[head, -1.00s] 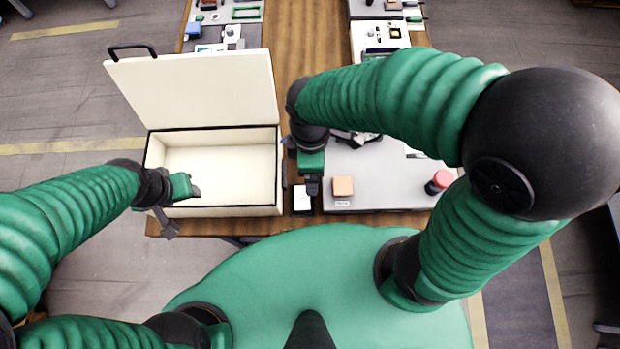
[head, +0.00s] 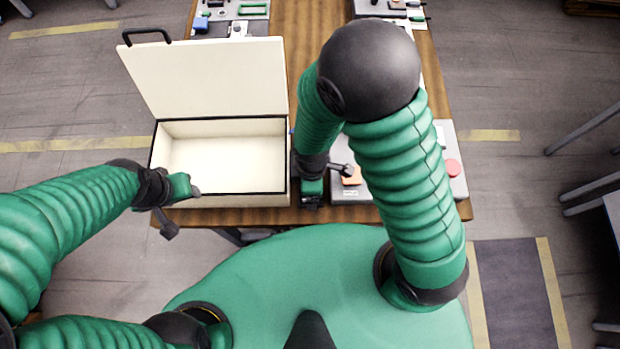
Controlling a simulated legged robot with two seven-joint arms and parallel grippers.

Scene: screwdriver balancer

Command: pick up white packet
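The white packet does not show clearly now; the spot at the board's left edge where a small white item lay earlier is covered by my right gripper. My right gripper (head: 328,182) is low over the table's front part, between the box and the grey board. Its two fingers look spread apart, and I see nothing held between them. My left gripper (head: 181,211) is open and empty at the front left corner of the cream box (head: 222,201).
The cream box is empty, its lid (head: 208,80) raised. The grey board (head: 455,185) carries an orange block (head: 351,177) and a red button (head: 453,168). My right arm covers much of the board. More boards with parts lie at the table's far end.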

